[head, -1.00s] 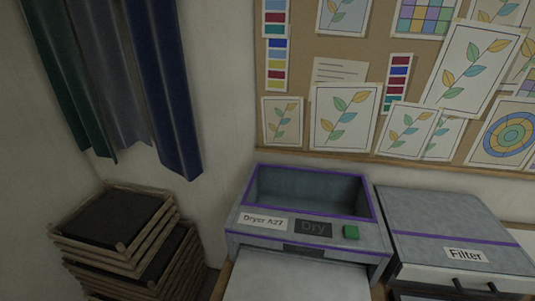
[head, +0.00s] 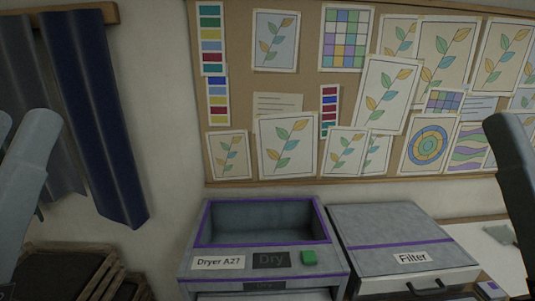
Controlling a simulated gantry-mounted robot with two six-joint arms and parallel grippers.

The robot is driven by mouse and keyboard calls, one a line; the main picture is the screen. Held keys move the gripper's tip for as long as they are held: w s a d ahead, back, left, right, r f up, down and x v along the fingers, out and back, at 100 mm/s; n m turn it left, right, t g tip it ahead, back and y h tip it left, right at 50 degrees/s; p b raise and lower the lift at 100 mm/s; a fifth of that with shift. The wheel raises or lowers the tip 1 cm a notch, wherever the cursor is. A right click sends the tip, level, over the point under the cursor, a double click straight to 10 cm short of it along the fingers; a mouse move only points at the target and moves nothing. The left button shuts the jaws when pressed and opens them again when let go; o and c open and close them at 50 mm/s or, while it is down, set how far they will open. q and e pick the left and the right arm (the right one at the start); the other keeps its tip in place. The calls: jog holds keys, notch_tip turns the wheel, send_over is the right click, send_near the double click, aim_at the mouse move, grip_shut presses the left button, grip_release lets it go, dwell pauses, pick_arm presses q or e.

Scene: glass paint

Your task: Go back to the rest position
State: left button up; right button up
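Only parts of my two arms show in the head view, raised at the left and right edges. Neither gripper is in the picture, so whether they are open or hold anything cannot be seen. The grey dryer (head: 198,238), labelled "Dryer A27", stands at lower centre with a purple-rimmed open top. Its display reads "Dry" and a green button (head: 309,257) sits beside it. A grey box labelled "Filter" (head: 385,225) stands to its right, with a dark handle at its front.
A corkboard (head: 300,92) with pinned leaf drawings and colour strips covers the back wall. Blue and grey cloths (head: 90,110) hang at the left. Stacked wooden frames (head: 60,268) stand at lower left. A pale surface (head: 490,252) lies at lower right.

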pick_arm(q)
notch_tip(320, 180, up, 34)
jog(key=a+y+p, duration=0.1)
jog(key=p, duration=3.3)
jog(key=shift+a+n+y, duration=0.15)
jog(key=shift+n+y, duration=0.25)
pick_arm(e)
notch_tip(320, 180, up, 34)
